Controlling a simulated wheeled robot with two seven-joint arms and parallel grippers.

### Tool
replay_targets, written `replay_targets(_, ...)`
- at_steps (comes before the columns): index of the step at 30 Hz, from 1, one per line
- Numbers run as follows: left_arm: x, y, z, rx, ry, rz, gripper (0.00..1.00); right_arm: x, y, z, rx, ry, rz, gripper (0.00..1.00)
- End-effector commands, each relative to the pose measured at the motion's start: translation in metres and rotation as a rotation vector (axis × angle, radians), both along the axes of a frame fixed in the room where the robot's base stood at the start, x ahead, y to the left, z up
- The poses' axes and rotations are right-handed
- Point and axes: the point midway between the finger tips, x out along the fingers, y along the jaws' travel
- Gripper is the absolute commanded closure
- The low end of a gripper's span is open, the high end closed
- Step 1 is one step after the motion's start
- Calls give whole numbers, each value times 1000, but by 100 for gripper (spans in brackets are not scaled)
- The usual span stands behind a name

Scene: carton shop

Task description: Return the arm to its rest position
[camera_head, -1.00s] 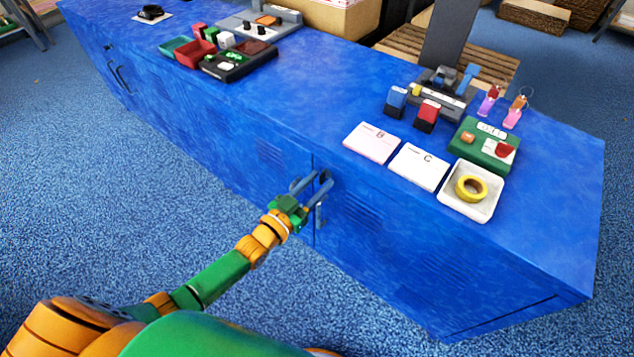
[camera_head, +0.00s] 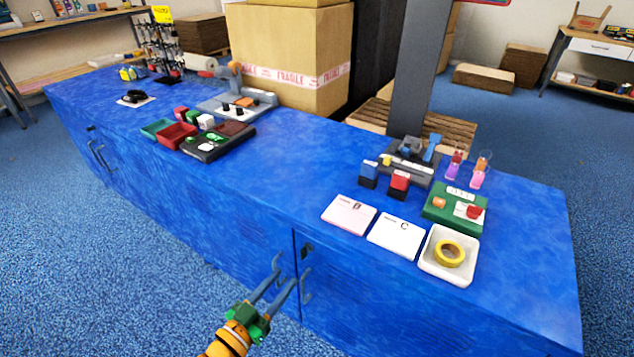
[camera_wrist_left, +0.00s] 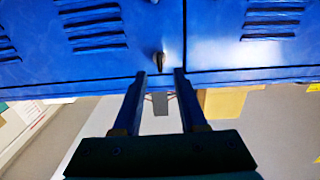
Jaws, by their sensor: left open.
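My left gripper (camera_head: 280,287) is in front of the blue cabinet's doors, below the countertop edge. It is open, with nothing seen between its two fingers. In the head view its fingers point at the door handles (camera_head: 305,285) near the seam. In the left wrist view the two fingers (camera_wrist_left: 155,95) reach toward the blue cabinet front (camera_wrist_left: 215,45), with a small handle (camera_wrist_left: 159,61) just beyond them. I cannot tell whether a finger touches it. My right gripper is not in view.
The blue countertop (camera_head: 270,180) carries a white tray with yellow tape (camera_head: 449,254), cards B (camera_head: 349,214) and C (camera_head: 396,235), a green box (camera_head: 455,208), stampers, and red bin (camera_head: 177,136). A carton (camera_head: 290,60) stands behind. Blue floor at the left is free.

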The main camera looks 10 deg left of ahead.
Motion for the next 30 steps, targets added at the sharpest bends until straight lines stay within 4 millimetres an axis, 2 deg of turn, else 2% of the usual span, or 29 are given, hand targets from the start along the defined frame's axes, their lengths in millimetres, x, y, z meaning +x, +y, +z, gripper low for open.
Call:
replay_targets(2, -6, 6, -30, 37, 86, 28, 59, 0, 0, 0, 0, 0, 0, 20)
replay_targets(5, -35, 22, -109, 133, 334, 94, 59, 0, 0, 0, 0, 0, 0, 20)
replay_targets(6, -55, 28, -145, 175, 454, 117, 59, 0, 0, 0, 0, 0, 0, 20)
replay_targets(8, -91, 35, -189, 231, 624, 139, 59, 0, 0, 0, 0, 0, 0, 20)
replay_targets(9, -116, 37, -214, 260, 727, 149, 59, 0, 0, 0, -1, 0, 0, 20)
replay_targets(13, -195, 39, -267, 337, 1010, 153, 59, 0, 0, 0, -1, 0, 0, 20)
replay_targets(15, -236, 36, -286, 369, 1143, 143, 59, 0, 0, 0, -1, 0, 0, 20)
replay_targets(18, -295, 29, -302, 406, 1322, 121, 59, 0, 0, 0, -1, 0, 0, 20)
replay_targets(20, -331, 24, -308, 428, 1426, 101, 59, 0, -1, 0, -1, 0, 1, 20)
replay_targets(21, -326, 26, -268, 430, 1415, 104, 59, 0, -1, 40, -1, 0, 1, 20)
replay_targets(22, -325, 26, -251, 429, 1411, 104, 59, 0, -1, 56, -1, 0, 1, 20)
replay_targets(27, -324, 27, -180, 428, 1408, 105, 59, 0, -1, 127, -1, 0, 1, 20)
replay_targets(30, -324, 27, -150, 428, 1407, 106, 59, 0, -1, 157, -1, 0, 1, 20)
